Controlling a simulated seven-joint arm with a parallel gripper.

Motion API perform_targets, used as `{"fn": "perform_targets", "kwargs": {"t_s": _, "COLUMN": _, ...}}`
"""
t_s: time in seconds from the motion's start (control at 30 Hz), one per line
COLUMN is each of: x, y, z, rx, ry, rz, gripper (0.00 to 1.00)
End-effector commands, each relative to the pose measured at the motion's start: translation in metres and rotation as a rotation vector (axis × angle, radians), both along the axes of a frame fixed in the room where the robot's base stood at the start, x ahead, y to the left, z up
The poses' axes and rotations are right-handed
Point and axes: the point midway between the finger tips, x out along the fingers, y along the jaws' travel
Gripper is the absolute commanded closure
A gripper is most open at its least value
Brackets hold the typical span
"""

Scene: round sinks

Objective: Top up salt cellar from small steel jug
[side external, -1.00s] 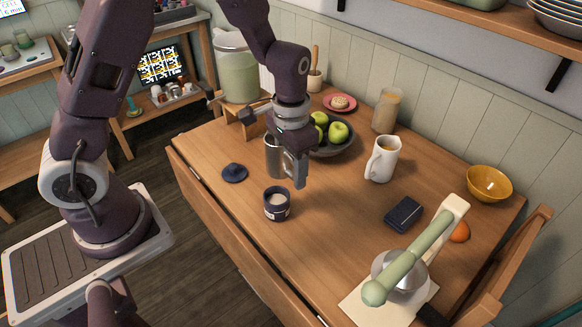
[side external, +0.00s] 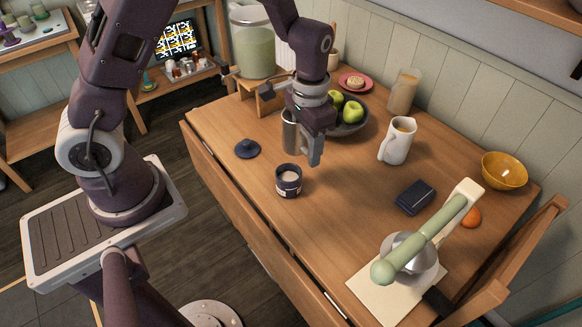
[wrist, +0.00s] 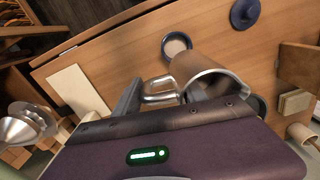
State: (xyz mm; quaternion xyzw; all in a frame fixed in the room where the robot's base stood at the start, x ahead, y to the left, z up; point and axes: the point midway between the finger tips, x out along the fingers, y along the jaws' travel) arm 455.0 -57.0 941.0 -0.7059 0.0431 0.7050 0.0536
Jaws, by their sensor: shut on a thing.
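The steel jug (side external: 290,136) looks about upright at the middle of the table, just behind the salt cellar (side external: 288,182). My gripper (side external: 313,154) is on the jug's right side. In the wrist view it is shut on the handle (wrist: 160,88), and the jug (wrist: 205,72) shows its open rim. I cannot tell whether the jug's base touches the table. The cellar is a small dark blue pot with a pale label, open, with white salt inside. It also shows in the wrist view (wrist: 177,45), close to the jug. A dark blue lid (side external: 247,149) lies left of the cellar.
A bowl of green apples (side external: 348,112) stands close behind my gripper. A drink dispenser (side external: 252,45) is at the back left. The table right of the cellar is bare.

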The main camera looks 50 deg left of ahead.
Motion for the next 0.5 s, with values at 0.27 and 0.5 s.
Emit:
{"fn": "perform_targets", "kwargs": {"t_s": 0.27, "x": -0.030, "y": -0.065, "z": -0.059, "rx": 0.008, "ry": 0.004, "rz": -0.169, "gripper": 1.00}}
{"fn": "perform_targets", "kwargs": {"t_s": 0.5, "x": -0.068, "y": -0.091, "z": -0.095, "rx": 0.010, "ry": 0.000, "rz": -0.292, "gripper": 1.00}}
